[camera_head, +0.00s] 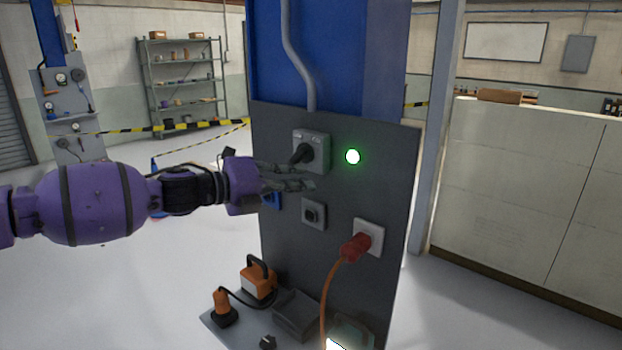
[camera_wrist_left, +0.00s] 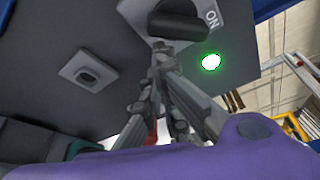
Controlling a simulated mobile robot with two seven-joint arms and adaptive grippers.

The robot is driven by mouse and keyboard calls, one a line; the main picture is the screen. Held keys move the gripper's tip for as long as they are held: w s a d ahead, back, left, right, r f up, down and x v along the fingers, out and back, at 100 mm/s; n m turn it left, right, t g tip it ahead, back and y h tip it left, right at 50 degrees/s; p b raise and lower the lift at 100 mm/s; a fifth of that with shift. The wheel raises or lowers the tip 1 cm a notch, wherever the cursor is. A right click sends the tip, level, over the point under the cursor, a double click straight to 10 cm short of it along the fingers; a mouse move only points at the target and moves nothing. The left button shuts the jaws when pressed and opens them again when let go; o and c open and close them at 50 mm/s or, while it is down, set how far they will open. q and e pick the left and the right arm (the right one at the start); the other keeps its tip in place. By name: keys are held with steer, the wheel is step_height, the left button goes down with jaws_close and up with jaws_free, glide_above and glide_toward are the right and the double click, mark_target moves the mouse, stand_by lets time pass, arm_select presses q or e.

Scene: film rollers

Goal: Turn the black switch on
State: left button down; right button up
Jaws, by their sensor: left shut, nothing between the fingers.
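The black switch (camera_head: 303,153) is a rotary knob on a grey box (camera_head: 322,145) high on the dark panel (camera_head: 285,125). In the left wrist view the black knob (camera_wrist_left: 180,20) shows close up, with "ON" printed on its plate to the right. A round green light (camera_head: 353,156) glows right of the switch; it also shows in the left wrist view (camera_wrist_left: 211,61). My left gripper (camera_head: 308,178) is shut and empty, its fingertips just below the knob. I cannot tell whether they touch it. My right gripper is not in view.
Below are a small socket-like box (camera_head: 314,214) and a red plug (camera_head: 355,247) with an orange cable. An orange tool (camera_head: 258,279) and a grey tray (camera_head: 296,314) sit on the panel's base. A pale cabinet (camera_head: 520,190) stands right; open floor lies left.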

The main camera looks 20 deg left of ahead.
arm_select(q)
steer(key=shift+w+a+f, duration=0.15)
steer(key=shift+a, duration=0.3)
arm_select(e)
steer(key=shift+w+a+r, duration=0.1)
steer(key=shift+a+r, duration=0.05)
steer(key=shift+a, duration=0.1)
arm_select(q)
steer(key=shift+a, duration=0.1)
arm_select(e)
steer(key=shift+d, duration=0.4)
